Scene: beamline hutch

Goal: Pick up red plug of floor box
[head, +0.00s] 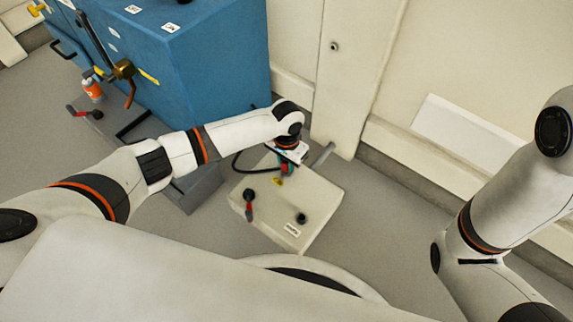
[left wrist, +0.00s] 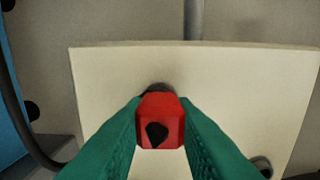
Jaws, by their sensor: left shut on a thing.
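The floor box (head: 268,212) is a beige box standing on the floor in the middle of the head view; its pale top (left wrist: 105,85) fills much of the left wrist view. My left gripper (head: 286,168) is over the far part of the box. In the left wrist view its green fingers (left wrist: 160,128) are shut on the red plug (left wrist: 160,105), which has a black mark on its near face. A dark round part shows just behind the plug. I cannot tell whether the plug is seated or lifted. My right gripper is out of view.
On the box top are a red-and-black lever (head: 249,205), a black knob (head: 301,218) and a white label (head: 291,230). A grey pipe (head: 321,157) runs behind the box.

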